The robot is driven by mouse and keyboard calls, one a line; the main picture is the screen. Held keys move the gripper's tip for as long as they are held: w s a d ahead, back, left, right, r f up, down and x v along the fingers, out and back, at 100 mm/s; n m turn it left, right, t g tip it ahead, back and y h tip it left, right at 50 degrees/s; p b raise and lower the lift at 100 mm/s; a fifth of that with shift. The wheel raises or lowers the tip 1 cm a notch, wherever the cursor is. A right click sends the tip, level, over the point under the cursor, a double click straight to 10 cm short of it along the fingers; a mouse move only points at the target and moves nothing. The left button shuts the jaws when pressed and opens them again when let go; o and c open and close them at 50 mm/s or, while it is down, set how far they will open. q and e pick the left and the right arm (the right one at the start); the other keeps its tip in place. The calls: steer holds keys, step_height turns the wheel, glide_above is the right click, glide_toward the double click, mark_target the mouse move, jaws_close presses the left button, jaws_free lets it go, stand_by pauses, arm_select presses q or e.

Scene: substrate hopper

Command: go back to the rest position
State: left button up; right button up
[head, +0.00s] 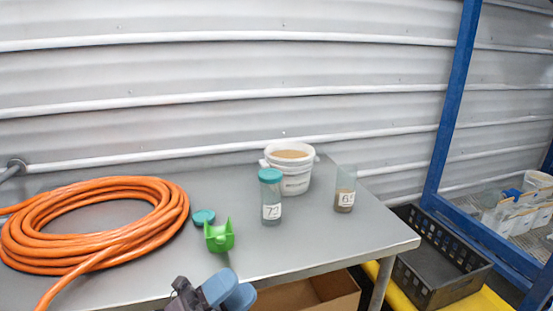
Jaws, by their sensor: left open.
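My left gripper (230,293) is at the bottom edge of the head view, at the front edge of the table (330,240). Its two blue-grey fingers are close together in the picture, and I see nothing between them. It is in front of a green scoop (218,237), apart from it in the picture. My right gripper is out of view.
An orange hose coil (160,222) fills the table's left. A teal lid (203,216), a teal-capped jar (271,200), a white bucket (297,180) and an uncapped jar (344,192) marked 65 stand right of it. A cardboard box (325,291) and black crate (433,262) are lower right.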

arm_select(q)
steer(key=a+f+n+t+y, duration=0.6)
steer(key=a+f+n+y, duration=0.5)
steer(key=f+n+y, duration=0.6)
steer(key=s+a+f+n+g+y, duration=0.1)
steer(key=s+a+f+n+g, duration=0.2)
steer(key=s+a+f+n, duration=0.2)
steer(key=s+a+f+n+g+y, duration=0.2)
steer(key=s+a+f+n+g, duration=0.2)
steer(key=s+f+n, duration=0.3)
step_height(320, 180, down, 3)
steer(key=shift+s+a+f+n+y, duration=0.2)
steer(key=shift+s+a+n+y, duration=0.15)
steer(key=shift+s, duration=0.45)
